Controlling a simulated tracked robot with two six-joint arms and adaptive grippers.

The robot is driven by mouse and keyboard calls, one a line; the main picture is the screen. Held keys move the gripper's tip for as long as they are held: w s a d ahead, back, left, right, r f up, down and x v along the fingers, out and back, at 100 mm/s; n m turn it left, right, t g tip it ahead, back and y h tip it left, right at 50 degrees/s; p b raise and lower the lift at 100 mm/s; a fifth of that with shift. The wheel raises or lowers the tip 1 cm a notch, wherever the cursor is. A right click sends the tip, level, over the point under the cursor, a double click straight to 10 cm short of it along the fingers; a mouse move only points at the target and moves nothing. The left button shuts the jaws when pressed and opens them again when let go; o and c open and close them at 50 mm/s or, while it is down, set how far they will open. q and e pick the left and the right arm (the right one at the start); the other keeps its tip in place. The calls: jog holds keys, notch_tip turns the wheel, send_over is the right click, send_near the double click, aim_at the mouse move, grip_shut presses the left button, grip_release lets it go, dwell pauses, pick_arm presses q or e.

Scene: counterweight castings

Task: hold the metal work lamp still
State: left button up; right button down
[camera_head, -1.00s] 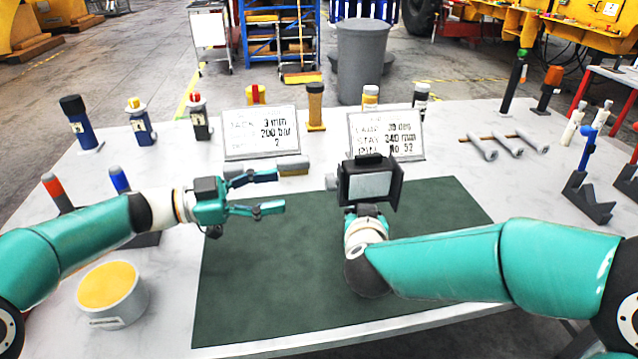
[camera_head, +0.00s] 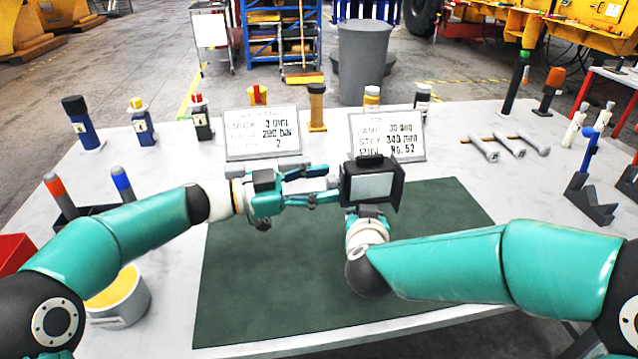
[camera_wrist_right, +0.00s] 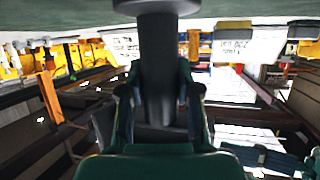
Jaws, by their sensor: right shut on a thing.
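The metal work lamp (camera_head: 371,186), a dark box with a pale grey front panel, stands upright over the green mat (camera_head: 270,290) in the head view. My right gripper (camera_head: 368,211) is below it, shut on its dark stem, which shows between the fingers in the right wrist view (camera_wrist_right: 165,75). My left gripper (camera_head: 330,183) is open, fingers pointing right, with the tips close to the lamp's left side. A small grey knob on that side is partly hidden near the fingertips; I cannot tell whether they touch it.
Two printed signs (camera_head: 262,134) (camera_head: 388,135) stand behind the mat. Several bottles and pots line the back edge. Metal rods (camera_head: 508,144) lie at the right, near a dark stand (camera_head: 588,196). A yellow-topped tub (camera_head: 122,302) is at the front left. The mat's front is clear.

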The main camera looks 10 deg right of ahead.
pick_arm(q)
grip_shut()
jog(key=shift+n, duration=0.4)
jog(key=shift+w+a+n+g+y, duration=0.15)
jog(key=shift+n+g, duration=0.1)
jog(key=shift+n, duration=2.5)
jog(key=shift+w+d+n+g+y, duration=0.1)
jog(key=shift+w+n+g+y, duration=0.1)
jog(key=shift+n, duration=2.5)
jog(key=shift+w+a+n+g+y, duration=0.15)
jog(key=shift+n+g, duration=0.1)
jog(key=shift+n, duration=2.5)
jog(key=shift+d+f, duration=0.1)
